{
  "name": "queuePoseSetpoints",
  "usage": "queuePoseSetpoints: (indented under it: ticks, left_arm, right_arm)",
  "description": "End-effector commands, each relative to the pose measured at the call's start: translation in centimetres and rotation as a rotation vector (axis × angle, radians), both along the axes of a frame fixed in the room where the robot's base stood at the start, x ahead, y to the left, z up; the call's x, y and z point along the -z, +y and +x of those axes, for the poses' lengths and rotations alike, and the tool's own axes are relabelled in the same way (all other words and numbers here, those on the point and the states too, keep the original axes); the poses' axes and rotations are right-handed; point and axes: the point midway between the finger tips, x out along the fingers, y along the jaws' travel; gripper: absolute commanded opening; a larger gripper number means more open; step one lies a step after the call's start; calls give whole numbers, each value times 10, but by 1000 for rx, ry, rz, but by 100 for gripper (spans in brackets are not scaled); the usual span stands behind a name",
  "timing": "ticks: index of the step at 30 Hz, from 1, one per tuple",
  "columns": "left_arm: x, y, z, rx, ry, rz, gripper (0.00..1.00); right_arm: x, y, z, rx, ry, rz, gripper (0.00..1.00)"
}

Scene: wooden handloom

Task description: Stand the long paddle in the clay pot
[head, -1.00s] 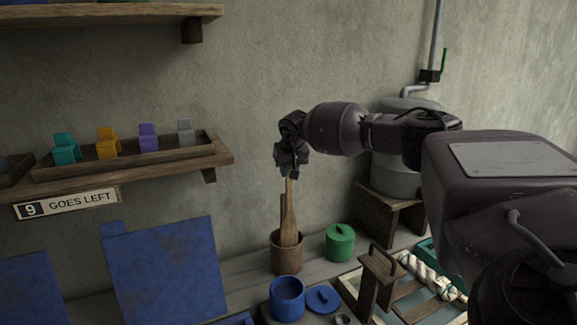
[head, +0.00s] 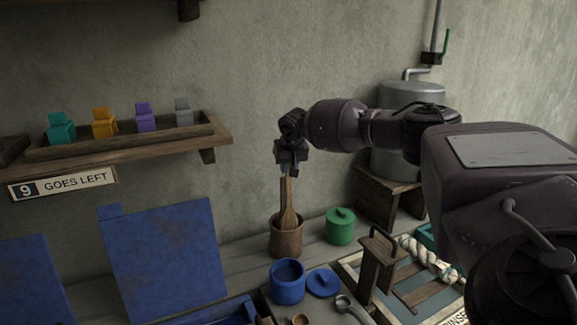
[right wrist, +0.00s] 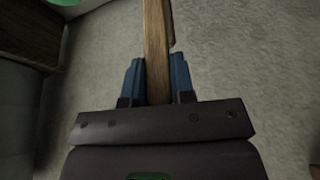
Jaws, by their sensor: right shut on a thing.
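The long wooden paddle (head: 289,206) is upright, with a slight tilt, and its broad lower end is inside the mouth of the brown clay pot (head: 286,241). Whether its tip touches the pot's bottom is hidden. My right gripper (head: 289,168) is above the pot, shut on the top of the handle. In the right wrist view the handle (right wrist: 156,45) runs between the blue fingers of the gripper (right wrist: 157,85). A darker stick (head: 283,191) stands in the pot just left of the paddle. My left gripper is out of view.
A green lidded pot (head: 340,227) stands right of the clay pot. A blue pot (head: 288,283) and blue lid (head: 322,282) lie in front. A wooden rack (head: 377,268) and metal ladle (head: 350,308) are at front right. Blue boards (head: 165,260) lean left.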

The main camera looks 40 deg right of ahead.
Motion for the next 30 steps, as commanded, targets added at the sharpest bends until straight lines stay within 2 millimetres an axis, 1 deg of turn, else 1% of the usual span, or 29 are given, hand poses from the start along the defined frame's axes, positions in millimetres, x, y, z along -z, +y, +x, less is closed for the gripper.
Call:
queuePoseSetpoints:
  ticks: [2,3,5,6,8,16,20,23,30]
  left_arm:
    - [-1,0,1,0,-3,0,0]
    - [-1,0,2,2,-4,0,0]
    - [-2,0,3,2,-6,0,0]
    - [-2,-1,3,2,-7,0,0]
    - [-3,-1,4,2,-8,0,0]
    - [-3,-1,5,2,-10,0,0]
    - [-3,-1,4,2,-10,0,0]
    - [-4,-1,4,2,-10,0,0]
    - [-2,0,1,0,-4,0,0]
  right_arm:
    - [0,0,0,0,-1,0,0]
    - [0,0,0,0,-1,0,29]
    - [0,0,0,0,0,0,38]
    - [0,0,0,0,0,0,45]
    - [0,0,0,0,0,0,53]
    - [-1,0,0,0,0,0,53]
    - [-8,1,-3,0,-2,-1,53]
    - [-20,3,-7,-1,-2,-1,53]
    - [-61,11,-22,-1,-2,-2,53]
